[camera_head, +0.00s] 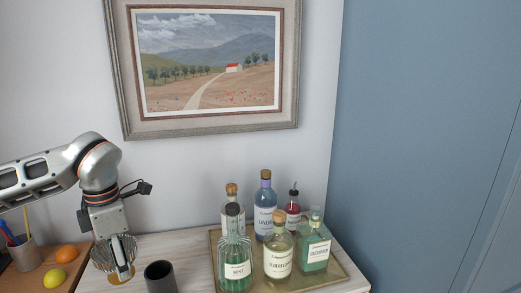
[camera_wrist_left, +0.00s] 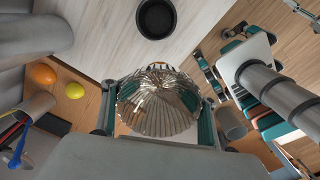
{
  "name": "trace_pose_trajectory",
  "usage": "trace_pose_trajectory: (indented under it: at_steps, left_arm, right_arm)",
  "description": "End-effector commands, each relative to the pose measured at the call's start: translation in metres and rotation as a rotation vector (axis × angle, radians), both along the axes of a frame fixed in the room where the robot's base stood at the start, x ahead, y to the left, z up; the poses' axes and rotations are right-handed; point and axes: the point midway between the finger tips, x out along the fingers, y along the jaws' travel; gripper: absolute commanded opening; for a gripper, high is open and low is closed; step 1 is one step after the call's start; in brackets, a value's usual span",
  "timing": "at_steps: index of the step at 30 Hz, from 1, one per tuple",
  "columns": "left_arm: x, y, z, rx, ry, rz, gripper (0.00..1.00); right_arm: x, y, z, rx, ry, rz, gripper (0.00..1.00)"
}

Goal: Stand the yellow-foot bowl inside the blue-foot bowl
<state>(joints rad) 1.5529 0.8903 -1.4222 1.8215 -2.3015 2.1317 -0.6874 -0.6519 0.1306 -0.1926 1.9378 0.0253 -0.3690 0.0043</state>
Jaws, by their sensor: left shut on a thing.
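My left gripper (camera_head: 121,270) points down at the lower left of the head view, shut on a ribbed, shiny silver bowl (camera_head: 104,254). In the wrist view this ribbed bowl (camera_wrist_left: 158,108) sits between the two fingers. A small yellow-orange patch shows at the fingertips in the head view; I cannot tell whether it is the bowl's foot. No blue foot shows in either view, and I cannot make out a second bowl.
A dark cup (camera_head: 160,277) stands right of the gripper. Further right, a tray (camera_head: 338,272) holds several bottles. An orange (camera_head: 67,253), a yellow-green fruit (camera_head: 55,278) and a pen cup (camera_head: 25,255) are at left. A framed picture (camera_head: 205,119) hangs above.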

Motion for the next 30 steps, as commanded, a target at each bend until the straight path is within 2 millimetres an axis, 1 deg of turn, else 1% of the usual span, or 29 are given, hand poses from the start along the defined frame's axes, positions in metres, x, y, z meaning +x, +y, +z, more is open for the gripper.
trace_pose_trajectory:
  at_steps: [3, 24, 27, 30]
  left_arm:
    - [-0.005, -0.007, -0.008, 0.002, 0.006, -0.247, 0.21]
    - [-0.038, -0.050, -0.054, -0.005, 0.031, -1.741, 0.21]
    - [-0.043, -0.055, -0.059, -0.008, 0.031, -1.925, 0.21]
    - [-0.047, -0.059, -0.063, -0.009, 0.031, -2.073, 0.21]
  right_arm:
    - [0.000, 0.000, 0.000, 0.000, 0.001, 0.000, 0.40]
    - [0.000, 0.000, -0.001, 0.000, 0.001, 0.000, 0.40]
    - [0.000, 0.000, -0.001, 0.000, 0.001, 0.000, 0.40]
    - [0.000, 0.000, -0.001, 0.000, 0.001, 0.001, 0.40]
